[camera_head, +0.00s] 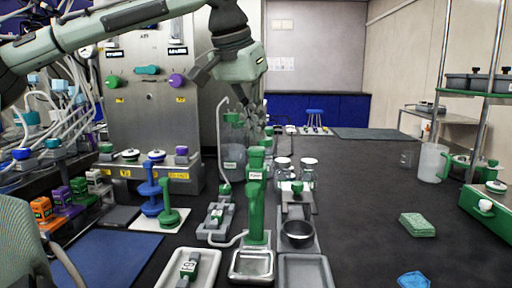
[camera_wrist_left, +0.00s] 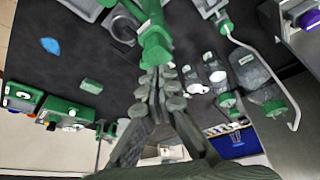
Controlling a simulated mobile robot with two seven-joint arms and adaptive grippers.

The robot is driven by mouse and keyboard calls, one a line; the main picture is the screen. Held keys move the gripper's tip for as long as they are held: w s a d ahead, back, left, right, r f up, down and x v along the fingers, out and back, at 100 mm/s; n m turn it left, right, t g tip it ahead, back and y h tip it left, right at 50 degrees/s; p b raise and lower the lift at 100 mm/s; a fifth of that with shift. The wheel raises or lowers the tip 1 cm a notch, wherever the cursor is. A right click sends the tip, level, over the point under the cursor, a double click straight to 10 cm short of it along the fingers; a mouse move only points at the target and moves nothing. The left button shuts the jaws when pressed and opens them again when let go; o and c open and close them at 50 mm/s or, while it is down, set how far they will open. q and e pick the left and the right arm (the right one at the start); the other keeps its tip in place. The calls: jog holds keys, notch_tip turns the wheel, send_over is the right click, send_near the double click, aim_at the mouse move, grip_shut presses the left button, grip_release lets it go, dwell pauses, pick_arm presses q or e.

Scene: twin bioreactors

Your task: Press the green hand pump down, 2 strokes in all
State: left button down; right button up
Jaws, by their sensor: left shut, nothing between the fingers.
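The green hand pump (camera_head: 257,212) stands upright in the middle of the dark bench, behind a small steel tray. Its green upper part rises below my left gripper (camera_head: 256,122) in the head view. In the left wrist view the pump (camera_wrist_left: 154,40) lies just beyond the fingertips of my left gripper (camera_wrist_left: 162,78). The fingers are shut with nothing between them. I cannot tell whether the fingertips touch the pump's top. My right gripper is not in view.
A dark bowl (camera_head: 298,233) on a stand is right of the pump. Lidded glass jars (camera_head: 308,172) stand behind it. A blue spool-like post (camera_head: 151,190) and a small green one (camera_head: 169,208) are to the left. A green sponge (camera_head: 417,224) lies right; the bench around it is mostly clear.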

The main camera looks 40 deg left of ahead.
pick_arm(q)
jog(key=shift+r, duration=3)
